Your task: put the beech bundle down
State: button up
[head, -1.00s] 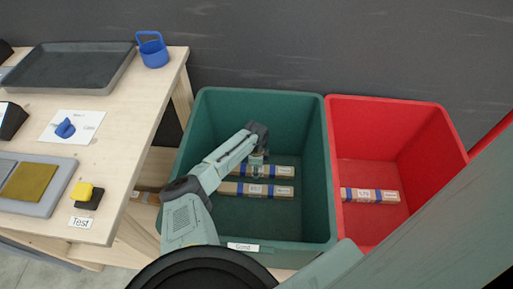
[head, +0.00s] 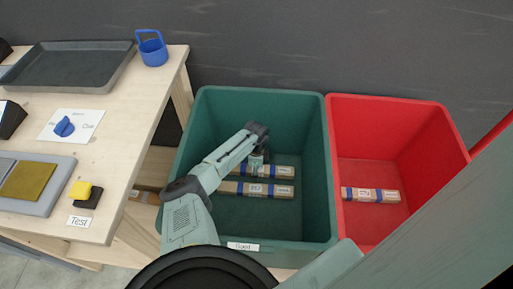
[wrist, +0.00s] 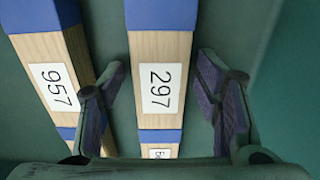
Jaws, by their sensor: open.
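The beech bundle (wrist: 160,85) is a pale wooden bar with blue bands and a white label reading 297. A second label at its lower end is cut off. It lies flat on the floor of the green bin (head: 237,218), and its right part shows in the head view (head: 280,172). My gripper (wrist: 163,70) is open, with one finger on each side of the bundle and gaps between. In the head view my gripper (head: 257,160) reaches down into the bin and partly hides the bundle.
Another bundle (wrist: 52,75) marked 957 lies alongside in the same bin. The red bin (head: 358,225) to the right holds one bundle (head: 370,195). A wooden table (head: 120,130) stands to the left, with a tray and a blue basket. Bin walls surround my gripper.

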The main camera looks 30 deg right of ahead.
notch_tip(320, 180, up, 12)
jog(key=p, duration=0.2)
jog(key=shift+r, duration=0.15)
dwell(0.5)
